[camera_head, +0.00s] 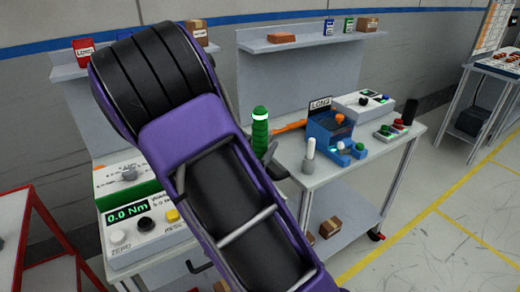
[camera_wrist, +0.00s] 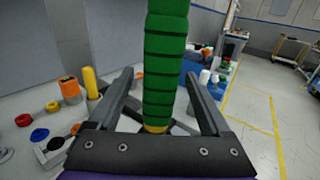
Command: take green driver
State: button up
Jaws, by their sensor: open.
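The green driver (camera_head: 260,133) stands upright in the head view, with a ridged green handle and a white band near its top. In the wrist view its green handle (camera_wrist: 166,60) rises between the two fingers of my gripper (camera_wrist: 158,76). The fingers are apart, with visible gaps on both sides of the handle. The handle's top is cut off by the frame edge. In the head view my purple and black arm covers much of the left bench and most of my gripper. The driver's lower end is hidden there.
A torque meter (camera_head: 143,225) reading 0.0 Nm is left of my arm. Open floor lies at the right.

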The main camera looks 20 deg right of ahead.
jog(key=x, duration=0.3)
jog(key=shift+w+d, duration=0.25)
grip_shut()
dwell(1.1)
